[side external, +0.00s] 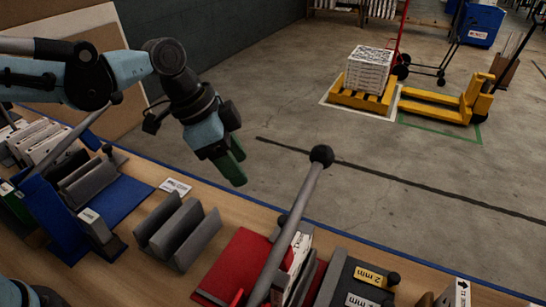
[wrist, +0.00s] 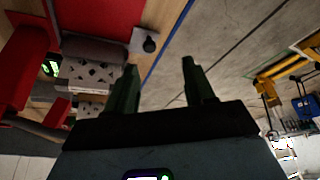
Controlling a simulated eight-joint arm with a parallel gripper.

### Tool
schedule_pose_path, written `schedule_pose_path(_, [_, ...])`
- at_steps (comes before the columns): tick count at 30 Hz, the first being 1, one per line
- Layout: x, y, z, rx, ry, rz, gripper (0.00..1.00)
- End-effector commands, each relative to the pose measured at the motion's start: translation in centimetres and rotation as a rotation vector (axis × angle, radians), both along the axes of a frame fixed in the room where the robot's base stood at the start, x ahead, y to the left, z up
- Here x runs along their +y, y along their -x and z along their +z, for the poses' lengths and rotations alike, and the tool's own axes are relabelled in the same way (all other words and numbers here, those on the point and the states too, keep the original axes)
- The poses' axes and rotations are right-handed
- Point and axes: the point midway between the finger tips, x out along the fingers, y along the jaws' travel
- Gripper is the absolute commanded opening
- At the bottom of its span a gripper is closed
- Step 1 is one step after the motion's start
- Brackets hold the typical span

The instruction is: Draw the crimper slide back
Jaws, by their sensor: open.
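I cannot tell for certain which part is the crimper slide. A red-based device (side external: 238,262) with a long grey lever (side external: 288,222) ending in a black ball (side external: 321,155) stands at front centre. A red base (wrist: 100,14) and a small black knob (wrist: 149,45) on a grey part show in the wrist view. My gripper (side external: 237,163) is raised near the bench's far edge, left of the lever ball. Its green fingers (wrist: 159,69) are apart with nothing between them.
A blue-based device (side external: 130,200) with another lever stands at left, and a grey slotted holder (side external: 178,232) stands between the two devices. A small white label (side external: 175,186) lies on the wooden bench.

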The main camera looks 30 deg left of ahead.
Motion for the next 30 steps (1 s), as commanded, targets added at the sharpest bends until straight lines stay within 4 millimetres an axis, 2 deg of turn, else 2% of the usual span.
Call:
schedule_pose_path(1, [-1.3,-0.3,-0.3,0.005,0.0,-0.053,0.53])
schedule_pose_path(4, [-2.8,-0.4,-0.8,0.014,-0.002,-0.131,0.53])
schedule_pose_path(13, [-4.2,-0.7,-2.4,0.019,-0.002,-0.179,0.53])
schedule_pose_path(24, [-6.4,-1.6,-8.1,0.018,-0.002,-0.176,0.53])
schedule_pose_path(30, [-7.3,-2.0,-10.5,0.018,-0.002,-0.175,0.53])
